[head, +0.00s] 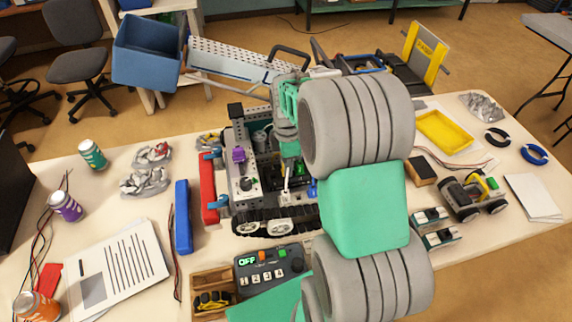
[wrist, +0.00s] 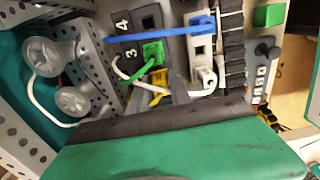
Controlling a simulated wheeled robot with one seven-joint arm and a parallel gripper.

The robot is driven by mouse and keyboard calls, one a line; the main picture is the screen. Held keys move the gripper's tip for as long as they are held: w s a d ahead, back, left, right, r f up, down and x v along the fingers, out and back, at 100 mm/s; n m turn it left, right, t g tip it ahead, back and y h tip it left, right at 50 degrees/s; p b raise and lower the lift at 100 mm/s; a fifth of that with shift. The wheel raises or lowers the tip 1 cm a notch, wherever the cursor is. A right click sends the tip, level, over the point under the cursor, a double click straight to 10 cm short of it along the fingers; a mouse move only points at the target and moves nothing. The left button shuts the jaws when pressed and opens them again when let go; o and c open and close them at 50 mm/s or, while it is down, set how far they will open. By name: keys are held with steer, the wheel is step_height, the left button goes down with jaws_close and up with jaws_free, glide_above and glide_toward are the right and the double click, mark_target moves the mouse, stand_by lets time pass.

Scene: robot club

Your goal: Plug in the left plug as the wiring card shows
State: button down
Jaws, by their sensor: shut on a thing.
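My gripper (wrist: 158,99) is shut on a small yellow plug (wrist: 158,90), low in the wrist view. Its dark fingers partly hide the plug. In the head view my arm hides most of the gripper over the tracked robot (head: 265,222). A printed sheet (head: 118,262) lies at the left; its content is too small to read.
Perforated metal walls (wrist: 88,50) stand close at the left. A control box (head: 270,268) stands in front of the tracked robot, and a blue bar-shaped block (head: 183,217) lies left.

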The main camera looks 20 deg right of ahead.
steer(key=shift+s+f, duration=0.1)
steer(key=shift+f, duration=0.35)
stand_by(0.6)
steer(key=c, duration=1.1)
jaws_free()
steer(key=shift+r, duration=0.1)
steer(key=shift+r+p, duration=1.9)
steer(key=shift+r, duration=1.1)
